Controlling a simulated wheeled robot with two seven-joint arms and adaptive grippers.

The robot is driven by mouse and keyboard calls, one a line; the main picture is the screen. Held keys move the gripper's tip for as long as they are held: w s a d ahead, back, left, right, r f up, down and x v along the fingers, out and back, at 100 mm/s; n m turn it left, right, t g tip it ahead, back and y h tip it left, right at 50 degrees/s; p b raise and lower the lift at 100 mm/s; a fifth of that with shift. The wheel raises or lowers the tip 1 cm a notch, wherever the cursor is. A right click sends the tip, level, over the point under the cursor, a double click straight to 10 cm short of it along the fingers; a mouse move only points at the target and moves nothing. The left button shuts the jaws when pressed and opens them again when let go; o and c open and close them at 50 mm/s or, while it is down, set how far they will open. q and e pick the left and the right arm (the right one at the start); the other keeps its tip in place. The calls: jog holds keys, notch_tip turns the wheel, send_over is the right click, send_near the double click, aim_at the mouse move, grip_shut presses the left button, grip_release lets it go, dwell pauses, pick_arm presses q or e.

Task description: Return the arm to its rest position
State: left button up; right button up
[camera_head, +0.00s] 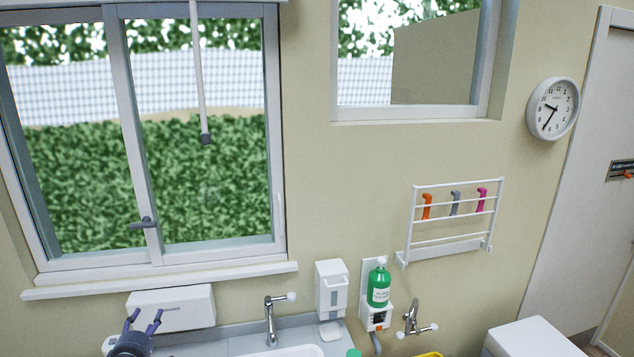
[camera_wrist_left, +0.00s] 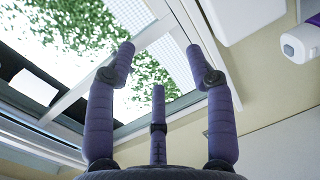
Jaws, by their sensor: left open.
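My left gripper (camera_head: 144,322) shows at the bottom left in the head view, in front of a white wall box. In the left wrist view the same gripper (camera_wrist_left: 158,80) has its purple fingers spread apart with nothing between them. The window and its frame lie beyond the fingers there. My right gripper is in neither view.
A counter (camera_head: 240,342) with a sink and tap (camera_head: 270,318) is along the wall. A white dispenser (camera_head: 331,290), a green bottle (camera_head: 379,285) and a wall rack (camera_head: 452,220) are to the right. A window (camera_head: 150,140) is above.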

pick_arm(q)
jog(key=s+d+f+m+g+h, duration=0.3)
jog(key=s+d+f+m+g, duration=0.1)
jog(key=d+f, duration=0.9)
jog(key=s+d+f+m+g+h, duration=0.35)
jog(key=d+f, duration=0.75)
jog(key=f, duration=0.4)
jog(key=s+d+f+m+g+h, duration=0.1)
jog(key=s+d+f+m+g, duration=0.35)
jog(key=s+d, duration=0.5)
jog(key=s+d+f+m+g+h, duration=0.1)
jog(key=s+d+f+m+g, duration=0.4)
jog(key=s, duration=0.8)
notch_tip(320, 180, down, 16)
jog(key=d+t+b, duration=0.1)
jog(key=b, duration=1.5)
jog(key=shift+s+f, duration=0.2)
jog(key=shift+s, duration=0.15)
